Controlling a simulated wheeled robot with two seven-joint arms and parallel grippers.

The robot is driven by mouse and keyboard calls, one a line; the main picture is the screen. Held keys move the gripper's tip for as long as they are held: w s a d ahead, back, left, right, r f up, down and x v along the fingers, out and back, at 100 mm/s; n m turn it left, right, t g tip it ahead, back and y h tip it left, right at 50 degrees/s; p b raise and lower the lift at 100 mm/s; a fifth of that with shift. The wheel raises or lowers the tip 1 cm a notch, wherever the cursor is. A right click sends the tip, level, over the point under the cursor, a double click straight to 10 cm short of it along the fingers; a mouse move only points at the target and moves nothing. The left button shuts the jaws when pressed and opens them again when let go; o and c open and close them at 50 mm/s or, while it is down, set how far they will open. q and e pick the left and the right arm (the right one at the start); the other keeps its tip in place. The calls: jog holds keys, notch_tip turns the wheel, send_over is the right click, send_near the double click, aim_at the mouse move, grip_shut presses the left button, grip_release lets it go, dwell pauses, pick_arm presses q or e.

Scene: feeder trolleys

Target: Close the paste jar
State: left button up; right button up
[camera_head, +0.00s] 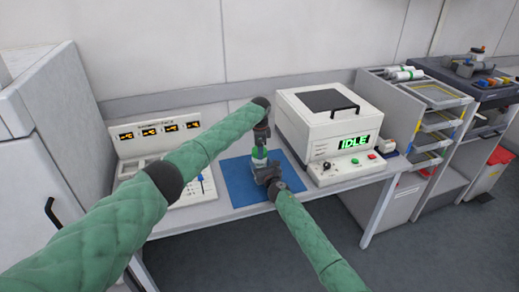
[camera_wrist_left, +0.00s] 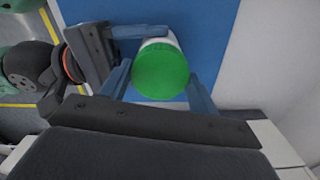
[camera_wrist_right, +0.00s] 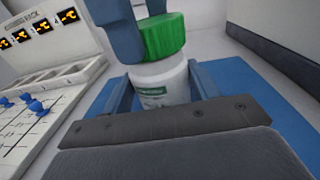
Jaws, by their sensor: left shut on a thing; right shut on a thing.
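The paste jar is a white jar with a label (camera_wrist_right: 160,84), upright in the right wrist view. Its green lid (camera_wrist_right: 163,36) is at the jar's mouth and looks slightly tilted there; I cannot tell how tightly it sits. The lid also shows from above in the left wrist view (camera_wrist_left: 160,70) and small in the head view (camera_head: 259,153). My left gripper (camera_wrist_left: 160,88) comes from above and is shut on the lid, one finger on each side. My right gripper (camera_wrist_right: 162,88) is shut around the white body, below the lid. The jar's base is partly hidden by my right gripper.
A blue mat (camera_head: 238,183) lies under the jar on the bench. A rack with orange displays (camera_head: 157,131) stands to the left, with blue-knobbed parts in front. A white machine reading IDLE (camera_head: 320,120) stands close on the right. Shelves with trays (camera_head: 440,120) are farther right.

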pick_arm(q)
jog(key=shift+f, duration=0.6)
pick_arm(e)
grip_shut()
pick_arm(q)
jog(key=m, duration=1.7)
jog(key=shift+a, duration=0.1)
jog(key=m, duration=0.6)
jog(key=shift+m, duration=0.3)
jog(key=shift+w, duration=0.1)
jog(key=shift+a, duration=0.1)
jog(key=o, duration=0.9)
